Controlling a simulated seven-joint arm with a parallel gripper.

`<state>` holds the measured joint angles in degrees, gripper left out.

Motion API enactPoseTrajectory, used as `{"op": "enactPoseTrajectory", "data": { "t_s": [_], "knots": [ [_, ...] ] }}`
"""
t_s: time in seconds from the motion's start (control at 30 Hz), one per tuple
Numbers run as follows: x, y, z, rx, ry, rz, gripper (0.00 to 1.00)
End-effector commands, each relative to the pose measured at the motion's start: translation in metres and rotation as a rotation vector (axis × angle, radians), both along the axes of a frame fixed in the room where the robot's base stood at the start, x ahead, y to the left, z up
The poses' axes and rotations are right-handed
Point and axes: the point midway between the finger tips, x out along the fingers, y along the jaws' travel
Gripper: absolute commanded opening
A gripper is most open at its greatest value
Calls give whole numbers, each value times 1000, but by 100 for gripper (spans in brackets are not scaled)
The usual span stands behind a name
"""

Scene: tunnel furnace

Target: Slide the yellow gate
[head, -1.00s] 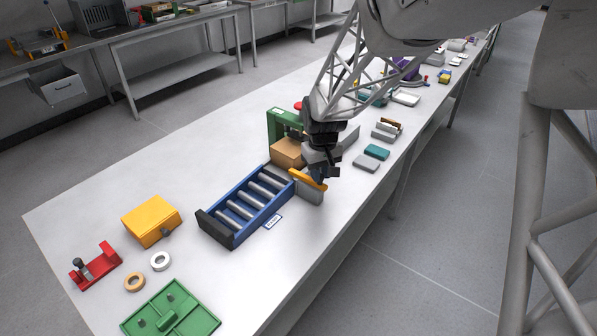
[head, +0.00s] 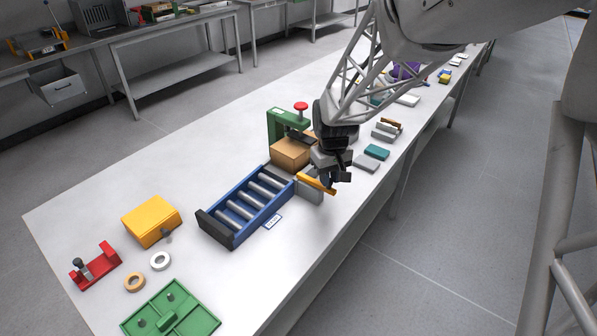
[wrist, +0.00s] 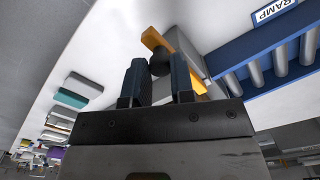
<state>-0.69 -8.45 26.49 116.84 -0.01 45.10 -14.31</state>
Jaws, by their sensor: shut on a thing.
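The yellow gate (head: 314,183) is a narrow bar at the upper end of the blue roller ramp (head: 233,238), against a grey block (head: 309,196). My gripper (head: 333,179) is at the gate's right end. In the wrist view the gate (wrist: 151,40) shows beyond my fingers, with a dark round knob (wrist: 160,63) on it. My gripper (wrist: 160,75) is shut on this knob, one finger on each side. A brown box (head: 289,153) sits just behind the ramp's upper end, by the gate. My wrist hides part of the area behind the gate.
A green frame with a red knob (head: 301,106) stands behind the box. A yellow box (head: 151,218), a red stand (head: 97,262) and a green tray (head: 190,322) are at left. Grey and teal blocks (head: 376,152) lie to the right. The tabletop in front of the gate is clear.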

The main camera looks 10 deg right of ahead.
Motion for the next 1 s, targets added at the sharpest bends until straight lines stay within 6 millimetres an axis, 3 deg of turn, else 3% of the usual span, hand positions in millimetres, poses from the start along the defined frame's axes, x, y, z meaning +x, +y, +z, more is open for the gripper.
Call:
{"op": "enactPoseTrajectory", "data": {
  "t_s": [0.93, 0.97, 1.0],
  "knots": [
    [-7, -7, 0, 0, 0, 0, 10],
    [-7, -7, 0, 0, 0, 0, 27],
    [-7, -7, 0, 0, 0, 0, 34]
  ]
}}
